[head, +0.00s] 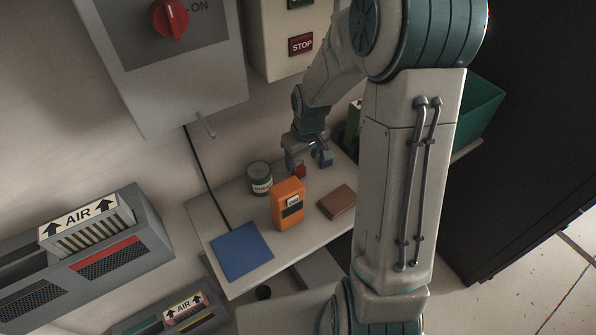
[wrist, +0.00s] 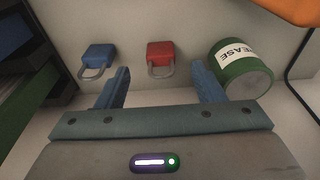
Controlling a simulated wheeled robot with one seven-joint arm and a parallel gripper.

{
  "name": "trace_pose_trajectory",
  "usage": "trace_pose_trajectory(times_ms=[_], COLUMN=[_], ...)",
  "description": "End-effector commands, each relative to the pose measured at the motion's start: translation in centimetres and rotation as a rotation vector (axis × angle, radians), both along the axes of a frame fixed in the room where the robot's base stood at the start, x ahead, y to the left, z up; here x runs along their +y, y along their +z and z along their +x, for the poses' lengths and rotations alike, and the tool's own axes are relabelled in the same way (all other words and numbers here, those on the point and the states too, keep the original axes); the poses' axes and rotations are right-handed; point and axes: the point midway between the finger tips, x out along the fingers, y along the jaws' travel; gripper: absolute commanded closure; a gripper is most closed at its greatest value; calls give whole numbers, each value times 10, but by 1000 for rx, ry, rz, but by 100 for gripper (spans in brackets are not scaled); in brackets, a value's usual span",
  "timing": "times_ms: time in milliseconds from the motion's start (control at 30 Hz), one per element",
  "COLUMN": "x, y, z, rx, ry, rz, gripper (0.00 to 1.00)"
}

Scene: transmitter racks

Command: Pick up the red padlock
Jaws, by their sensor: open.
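The red padlock (wrist: 160,52) lies on the light shelf in the wrist view, its grey shackle towards my gripper. My gripper (wrist: 162,82) is open, with the padlock just ahead of its two blue fingertips and roughly midway between them. Nothing is between the fingers except part of the shackle's near side, close to the fingertip line. In the head view the red padlock (head: 299,171) shows as a small red patch below my gripper (head: 308,160), partly hidden by it.
A blue padlock (wrist: 98,58) lies left of the red one. A green grease tin (wrist: 241,70) stands close on the right, near the right finger. On the shelf (head: 213,222) are an orange meter (head: 288,205), a brown box (head: 337,202) and a blue mat (head: 241,251).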

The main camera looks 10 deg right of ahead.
Motion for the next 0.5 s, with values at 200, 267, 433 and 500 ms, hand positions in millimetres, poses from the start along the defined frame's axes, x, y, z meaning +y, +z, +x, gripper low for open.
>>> trace_pose_trajectory(times_ms=[200,267,433,500], x=[1,2,4,5], y=[-11,-16,-36,-45], z=[2,3,10,11], rx=[1,3,3,3], ry=[0,-1,1,-1], rz=[1,1,0,0], gripper=[38,38,38,38])
